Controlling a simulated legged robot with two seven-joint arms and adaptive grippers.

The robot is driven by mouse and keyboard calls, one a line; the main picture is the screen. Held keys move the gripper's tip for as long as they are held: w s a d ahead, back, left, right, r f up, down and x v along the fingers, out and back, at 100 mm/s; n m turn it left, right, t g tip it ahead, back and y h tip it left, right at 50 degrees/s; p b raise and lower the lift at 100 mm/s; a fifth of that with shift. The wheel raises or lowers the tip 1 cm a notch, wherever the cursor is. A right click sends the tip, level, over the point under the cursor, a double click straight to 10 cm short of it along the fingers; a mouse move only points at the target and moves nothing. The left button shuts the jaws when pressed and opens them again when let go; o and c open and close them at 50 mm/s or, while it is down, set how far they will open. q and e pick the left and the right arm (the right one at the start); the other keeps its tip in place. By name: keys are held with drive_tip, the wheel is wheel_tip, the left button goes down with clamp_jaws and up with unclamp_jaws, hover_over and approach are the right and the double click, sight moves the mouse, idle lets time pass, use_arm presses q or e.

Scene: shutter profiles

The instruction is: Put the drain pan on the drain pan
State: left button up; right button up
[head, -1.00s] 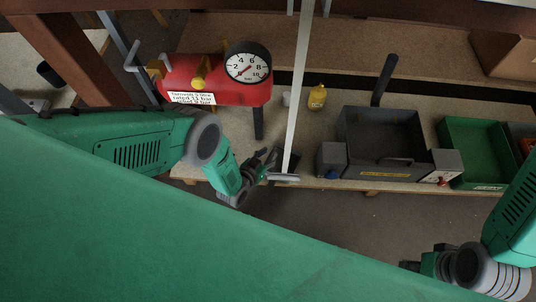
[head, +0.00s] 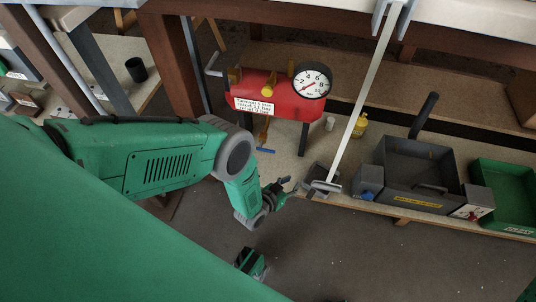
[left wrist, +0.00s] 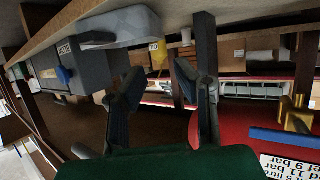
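I cannot tell for certain which thing is the drain pan. A dark grey open pan (head: 408,190) with a yellow label and a black upright handle stands on the low bench at the right. A smaller dark container (head: 319,170) sits behind the foot of a pale pole (head: 360,105), partly hidden. My left gripper (head: 287,190) is left of the pole's foot, apart from it. In the left wrist view my left gripper (left wrist: 165,95) has its fingers spread, with nothing between them.
A red tank (head: 275,98) with a round gauge (head: 312,80) stands on the bench behind my left gripper. A yellow bottle (head: 360,125) is behind the pole. A green tray (head: 505,190) is at the far right. The floor in front is clear.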

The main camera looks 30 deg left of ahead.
use_arm(q)
drive_tip(key=s+a+r+g+y, duration=0.1)
drive_tip(key=s+a+r+g, duration=0.3)
drive_tip(key=s, duration=0.5)
drive_tip(key=s+a+r+n+g+y, duration=0.1)
drive_tip(key=s+a+r+g, duration=0.2)
drive_tip(key=s+r, duration=0.6)
drive_tip(key=s+a+r+g+y, duration=0.1)
drive_tip(key=s+a+r+g, duration=0.3)
drive_tip(key=s+r, duration=0.3)
drive_tip(key=s+g, duration=0.1)
drive_tip(key=s, duration=0.2)
drive_tip(key=shift+s+a+r+n+g, duration=0.25)
drive_tip(key=shift+s+a+n+g, duration=0.05)
drive_tip(key=shift+s, duration=0.1)
use_arm(e)
drive_tip(key=shift+w, duration=0.1)
